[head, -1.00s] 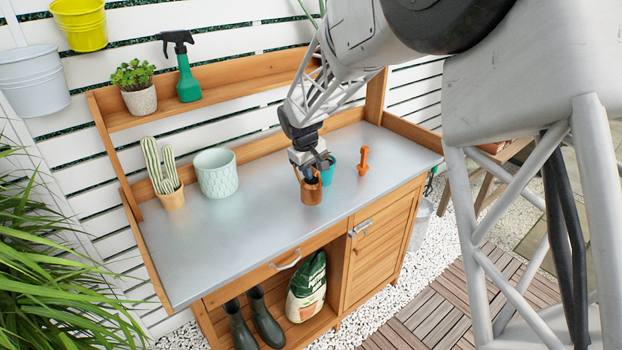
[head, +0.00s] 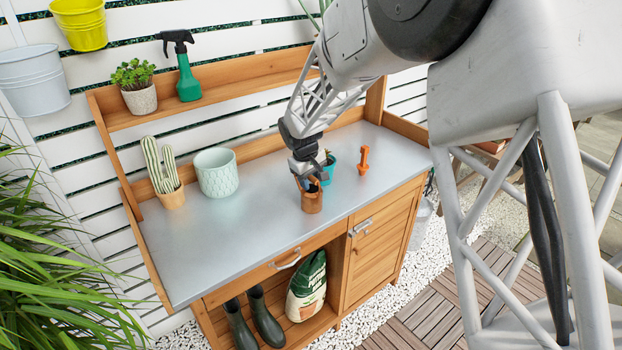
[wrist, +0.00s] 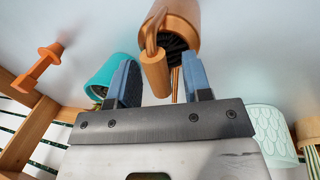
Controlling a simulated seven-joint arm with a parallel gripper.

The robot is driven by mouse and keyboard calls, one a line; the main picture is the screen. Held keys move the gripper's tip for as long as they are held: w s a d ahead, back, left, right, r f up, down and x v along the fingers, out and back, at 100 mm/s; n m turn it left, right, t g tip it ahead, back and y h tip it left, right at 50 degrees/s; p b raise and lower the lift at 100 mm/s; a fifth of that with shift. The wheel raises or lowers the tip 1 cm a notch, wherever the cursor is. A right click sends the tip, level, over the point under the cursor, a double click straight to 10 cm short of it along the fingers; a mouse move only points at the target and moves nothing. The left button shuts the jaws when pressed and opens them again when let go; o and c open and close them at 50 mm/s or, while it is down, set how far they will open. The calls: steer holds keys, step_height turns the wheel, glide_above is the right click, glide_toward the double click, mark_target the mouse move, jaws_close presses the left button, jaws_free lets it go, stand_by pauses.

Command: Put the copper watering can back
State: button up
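The copper watering can (head: 312,202) stands on the metal bench top, right of the middle, in front of a small teal pot. It also shows at the top of the wrist view (wrist: 180,22), with its copper handle (wrist: 155,75) pointing toward me. My gripper (head: 306,183) is low over the can in the head view. In the wrist view my gripper (wrist: 159,82) is open, with one blue-grey finger on each side of the handle and gaps visible beside it. The can's underside is hidden.
The teal pot (head: 327,172) stands close behind the can, and an orange trowel-like tool (head: 363,161) is to its right. A pale patterned pot (head: 216,174) and a potted cactus (head: 170,198) stand left. The bench's front left is clear.

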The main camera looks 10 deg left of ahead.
steer(key=shift+r, duration=0.1)
step_height(320, 180, up, 12)
steer(key=s+a, duration=0.1)
steer(key=shift+s+a, duration=0.35)
stand_by(0.5)
steer(key=shift+d, duration=0.1)
stand_by(0.7)
steer(key=s+d+r+m, duration=0.2)
steer(key=s+d+r, duration=0.2)
steer(key=s+d, duration=0.45)
steer(key=s+d+r+m, duration=0.2)
steer(key=s+d+r, duration=0.2)
steer(key=s+d, duration=0.5)
steer(key=s+d+f+m, duration=0.1)
steer(key=s+d, duration=0.3)
steer(key=s, duration=0.4)
steer(key=s+d+f+m+y, duration=0.1)
steer(key=s+d+m, duration=0.1)
steer(key=s+d, duration=0.3)
steer(key=s+d+f+m+t, duration=0.1)
steer(key=s+d, duration=0.3)
steer(key=s, duration=0.7)
steer(key=shift+s+d+f+m+y, duration=0.15)
steer(key=shift+s+f+m+y, duration=0.2)
steer(key=shift+m, duration=0.25)
